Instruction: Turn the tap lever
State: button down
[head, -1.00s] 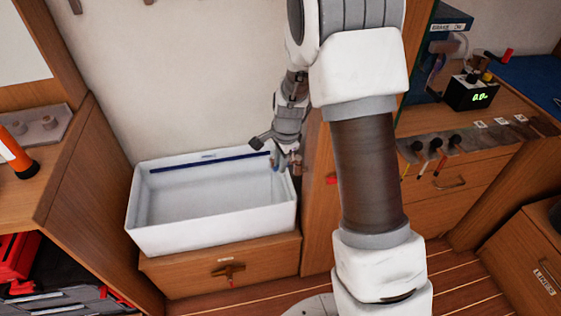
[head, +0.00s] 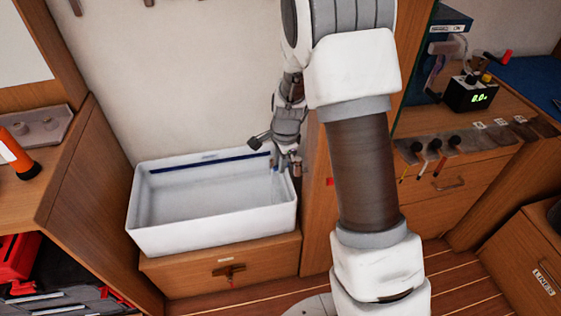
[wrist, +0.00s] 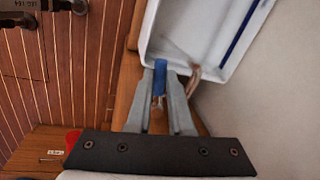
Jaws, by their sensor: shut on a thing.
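A white rectangular basin (head: 215,238) stands at the left of my arm, with a dark blue stripe inside its back wall. My gripper (head: 284,166) is at the basin's right end, pointing down. In the wrist view my gripper (wrist: 163,82) is shut on a blue lever (wrist: 160,74), which I take to be the tap lever. The lever shows between the fingers beside the basin's corner (wrist: 146,52). A tan, curved piece (wrist: 194,82) is just right of the fingers. The lever's base is mostly hidden by the fingers.
A wooden cabinet front (head: 265,262) with a brown turn-handle (head: 228,271) is below the basin. A wooden panel (head: 315,200) rises close to the right of my gripper. A left-hand counter holds an orange flashlight (head: 18,153).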

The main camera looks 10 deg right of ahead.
jog(key=shift+w+a+r+m+p, duration=0.2)
jog(key=shift+w+m+p, duration=0.2)
jog(key=shift+m+p, duration=0.4)
jog(key=shift+w+d+f+m, duration=0.1)
jog(key=shift+w+f+m, duration=0.15)
jog(key=shift+m, duration=0.35)
jog(key=c, duration=0.8)
grip_release()
jog(key=shift+r, duration=0.1)
jog(key=s+r+p, duration=0.1)
jog(key=r, duration=0.4)
jog(key=s+r+p, duration=0.1)
jog(key=r, duration=0.5)
jog(key=s+r+p, duration=0.1)
jog(key=r+p, duration=0.1)
jog(key=r, duration=0.4)
jog(key=shift+s, duration=0.15)
